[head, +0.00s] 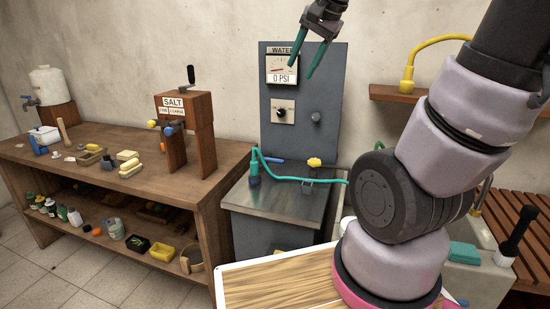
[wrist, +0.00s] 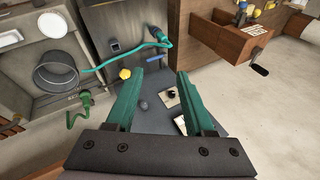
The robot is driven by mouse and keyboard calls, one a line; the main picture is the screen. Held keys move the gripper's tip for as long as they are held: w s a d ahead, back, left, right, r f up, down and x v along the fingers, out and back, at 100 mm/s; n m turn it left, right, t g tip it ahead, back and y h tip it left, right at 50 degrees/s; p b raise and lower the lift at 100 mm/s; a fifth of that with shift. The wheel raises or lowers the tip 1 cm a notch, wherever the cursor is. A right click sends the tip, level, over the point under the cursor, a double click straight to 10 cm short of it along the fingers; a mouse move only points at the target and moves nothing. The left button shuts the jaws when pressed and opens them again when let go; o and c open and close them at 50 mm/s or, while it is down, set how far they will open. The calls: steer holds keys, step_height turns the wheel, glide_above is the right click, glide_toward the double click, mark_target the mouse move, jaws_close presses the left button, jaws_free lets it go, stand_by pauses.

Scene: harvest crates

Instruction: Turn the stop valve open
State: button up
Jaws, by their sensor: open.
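The water panel (head: 330,130) stands upright behind a metal-topped bench (head: 290,207). It carries a gauge (head: 282,70) reading 0 PSI, a black dial (head: 281,113) and a round grey knob (head: 315,117). A blue lever (head: 268,160) and a yellow knob (head: 314,162) sit low at the panel's foot; I cannot tell for sure which is the stop valve. My gripper (head: 301,58) is open and empty, high in front of the panel. In the wrist view, the yellow knob (wrist: 125,73) shows just left of my open gripper (wrist: 159,73), and the blue lever (wrist: 153,58) beyond the fingertips.
A teal hose (head: 290,179) runs across the bench top from a teal fitting (head: 254,170). On the left, a wooden workbench (head: 100,160) holds a salt dispenser (head: 185,130) and small items. A sink (head: 480,265) and wall shelf (head: 395,94) are at right.

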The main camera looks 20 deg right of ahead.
steer(key=w+f+m+g, duration=0.1)
steer(key=w+f+m, duration=0.2)
steer(key=w, duration=0.5)
steer(key=m+g+h, duration=0.3)
steer(key=m+h, duration=0.1)
steer(key=m, duration=0.9)
glide_above(276, 160)
steer(key=s+a, duration=0.1)
steer(key=s, duration=0.1)
steer(key=s+a+f+x, duration=0.1)
steer(key=s+a+x, duration=0.1)
steer(key=x, duration=1.1)
steer(key=s+a+x, duration=0.2)
steer(key=x, duration=2.2)
steer(key=shift+w, duration=0.2)
jaws_close()
